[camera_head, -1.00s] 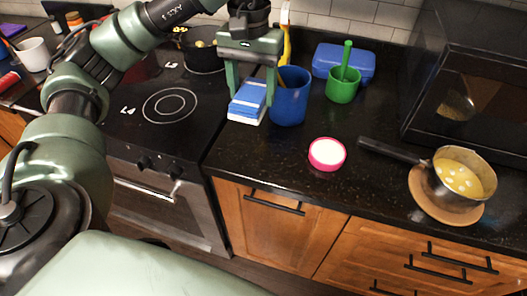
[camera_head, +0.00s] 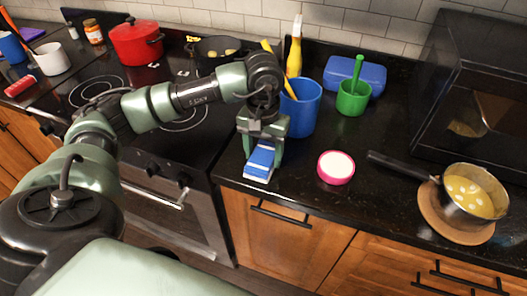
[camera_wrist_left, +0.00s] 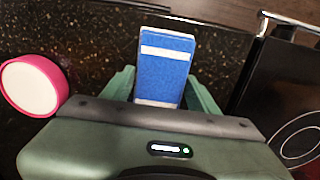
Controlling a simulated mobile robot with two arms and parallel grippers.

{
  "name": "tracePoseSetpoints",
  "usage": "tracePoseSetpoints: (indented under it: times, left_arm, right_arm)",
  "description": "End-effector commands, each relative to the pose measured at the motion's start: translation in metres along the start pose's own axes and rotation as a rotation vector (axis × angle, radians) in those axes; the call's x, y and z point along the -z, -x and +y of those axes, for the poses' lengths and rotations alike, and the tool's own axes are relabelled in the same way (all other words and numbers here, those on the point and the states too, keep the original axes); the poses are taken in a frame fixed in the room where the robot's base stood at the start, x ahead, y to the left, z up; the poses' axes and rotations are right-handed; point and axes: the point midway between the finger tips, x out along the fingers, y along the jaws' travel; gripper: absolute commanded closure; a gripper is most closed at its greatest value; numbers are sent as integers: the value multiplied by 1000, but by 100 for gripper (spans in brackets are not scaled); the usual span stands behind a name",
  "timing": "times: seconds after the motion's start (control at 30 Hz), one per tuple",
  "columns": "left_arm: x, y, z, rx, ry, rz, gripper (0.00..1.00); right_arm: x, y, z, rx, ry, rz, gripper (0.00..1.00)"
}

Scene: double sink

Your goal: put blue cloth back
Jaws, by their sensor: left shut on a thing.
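The blue cloth (camera_head: 261,160) is a small folded blue block with white bands. My left gripper (camera_head: 262,156) is shut on it, with a finger on each side, near the counter's front left edge beside the stove. In the left wrist view the cloth (camera_wrist_left: 165,65) stands out between the green fingers (camera_wrist_left: 163,88). I cannot tell whether the cloth touches the counter. My right gripper is not in view.
A pink-rimmed white bowl (camera_head: 336,167) is right of the cloth. A blue cup (camera_head: 301,108), green cup (camera_head: 353,98) and blue box (camera_head: 362,76) stand behind. A saucepan (camera_head: 470,193) sits on a round board at right. The stove (camera_head: 150,130) is left.

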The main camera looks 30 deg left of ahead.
Motion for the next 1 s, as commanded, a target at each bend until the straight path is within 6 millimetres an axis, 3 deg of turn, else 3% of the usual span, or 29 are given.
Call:
tracePoseSetpoints:
  times: [0.37,0.4,0.47,0.77,0.87,1.0]
  left_arm:
    - [0,-5,0,-1,0,0,79]
    - [0,-3,0,-1,0,0,30]
    - [0,-3,0,0,0,0,19]
    - [0,-2,0,-1,1,0,19]
    - [0,4,0,-1,1,0,19]
    - [2,22,1,-3,1,5,19]
  right_arm:
    - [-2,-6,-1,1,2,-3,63]
    - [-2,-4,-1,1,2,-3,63]
    - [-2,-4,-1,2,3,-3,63]
    - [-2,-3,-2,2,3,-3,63]
    - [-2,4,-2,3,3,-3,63]
    - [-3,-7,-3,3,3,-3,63]
